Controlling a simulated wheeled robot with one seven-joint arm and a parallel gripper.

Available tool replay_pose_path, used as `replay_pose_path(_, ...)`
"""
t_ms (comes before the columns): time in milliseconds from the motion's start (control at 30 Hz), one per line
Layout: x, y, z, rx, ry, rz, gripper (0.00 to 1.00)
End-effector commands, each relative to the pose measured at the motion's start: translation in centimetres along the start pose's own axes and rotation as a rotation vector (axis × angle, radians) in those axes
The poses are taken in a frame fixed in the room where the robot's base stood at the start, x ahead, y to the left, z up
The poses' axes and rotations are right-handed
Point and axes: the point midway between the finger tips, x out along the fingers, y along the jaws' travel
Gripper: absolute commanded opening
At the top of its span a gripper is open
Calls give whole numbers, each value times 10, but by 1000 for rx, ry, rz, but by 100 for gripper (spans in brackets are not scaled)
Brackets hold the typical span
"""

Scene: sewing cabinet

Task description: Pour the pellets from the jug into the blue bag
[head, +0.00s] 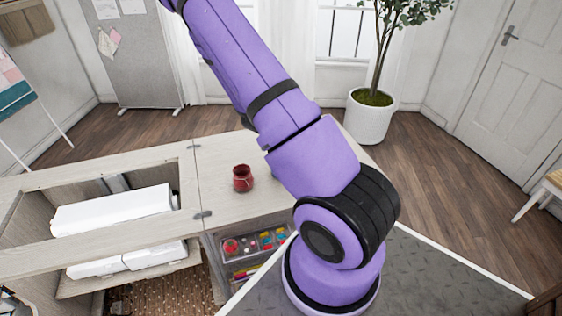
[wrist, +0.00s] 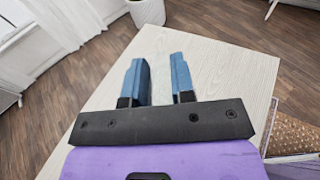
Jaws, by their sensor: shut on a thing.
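My gripper (wrist: 159,80) shows in the wrist view, above the pale wooden cabinet top (wrist: 222,75). In the head view my arm rises out of the top edge, so the gripper is out of that picture. A small red glossy vessel (head: 242,178) stands upright on the cabinet top, left of my arm; I cannot tell whether it is the jug. I see no pellets and no blue bag in either view. My arm hides part of the top.
The sewing cabinet has an open well with a white machine (head: 112,210) at left. An open drawer (head: 255,242) of coloured items sits below the top. A potted plant (head: 369,117) stands behind. The cabinet top around the red vessel is mostly clear.

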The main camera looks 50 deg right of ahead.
Motion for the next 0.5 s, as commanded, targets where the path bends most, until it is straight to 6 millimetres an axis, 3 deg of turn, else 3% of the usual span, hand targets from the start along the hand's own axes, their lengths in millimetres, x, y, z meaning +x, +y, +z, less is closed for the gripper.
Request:
replay_pose_path(167, 14, 0, 9, 7, 115, 0, 0)
replay_pose_path(500, 39, 0, 0, 6, 352, 1, 0)
